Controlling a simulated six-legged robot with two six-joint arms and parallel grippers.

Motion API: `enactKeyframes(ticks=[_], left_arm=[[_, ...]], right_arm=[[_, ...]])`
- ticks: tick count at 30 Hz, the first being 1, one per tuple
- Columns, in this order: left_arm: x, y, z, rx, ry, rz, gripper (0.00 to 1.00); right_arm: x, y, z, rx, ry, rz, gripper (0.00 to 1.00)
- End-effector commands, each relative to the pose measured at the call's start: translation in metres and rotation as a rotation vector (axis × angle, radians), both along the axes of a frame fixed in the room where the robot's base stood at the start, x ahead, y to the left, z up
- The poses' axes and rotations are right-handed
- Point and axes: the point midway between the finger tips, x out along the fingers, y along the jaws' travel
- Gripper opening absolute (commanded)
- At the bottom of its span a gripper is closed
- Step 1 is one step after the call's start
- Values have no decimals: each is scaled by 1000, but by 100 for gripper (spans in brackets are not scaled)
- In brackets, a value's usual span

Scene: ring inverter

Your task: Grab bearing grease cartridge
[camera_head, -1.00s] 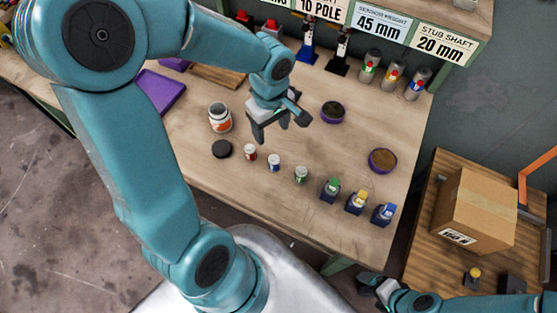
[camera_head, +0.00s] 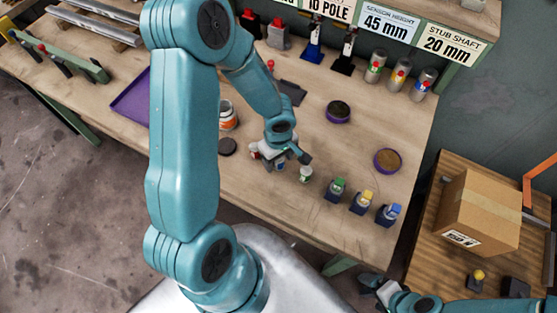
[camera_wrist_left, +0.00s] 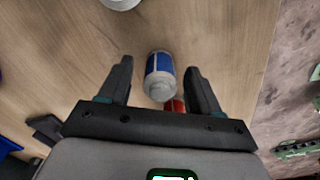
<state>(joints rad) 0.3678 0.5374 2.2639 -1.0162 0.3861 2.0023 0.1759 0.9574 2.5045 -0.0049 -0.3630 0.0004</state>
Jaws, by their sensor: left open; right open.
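Three small white-capped cartridges stand in a row on the bench: one with a red band (camera_head: 254,152), one with a blue band (camera_head: 281,166) and one with a green band (camera_head: 305,174). I cannot read which one is the bearing grease. My left gripper (camera_head: 286,160) is open, low over the row. In the left wrist view, the blue cartridge (camera_wrist_left: 159,75) lies between its open fingers (camera_wrist_left: 158,70), with gaps at both sides. Part of the red cartridge (camera_wrist_left: 174,106) shows behind it, nearer the palm. My right gripper (camera_head: 378,285) is open and empty at the bottom right.
Several connectors, including a green one (camera_head: 337,188), stand right of the row. Purple bowls (camera_head: 338,112) lie behind. A cardboard box (camera_head: 478,212) stands on the side table.

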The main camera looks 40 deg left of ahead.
Motion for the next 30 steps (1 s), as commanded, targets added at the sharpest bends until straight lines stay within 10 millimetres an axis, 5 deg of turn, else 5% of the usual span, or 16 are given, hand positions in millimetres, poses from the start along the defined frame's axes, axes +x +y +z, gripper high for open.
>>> enactKeyframes(ticks=[8,13,23,30], left_arm=[[0,0,-4,0,-2,1,60],[0,0,-4,0,-2,0,5],[0,0,-1,1,-2,0,3],[1,1,27,2,-5,3,3]], right_arm=[[0,0,-1,0,0,0,86],[0,0,-1,0,0,0,86],[0,0,0,0,0,0,86],[0,0,8,0,0,0,86]])
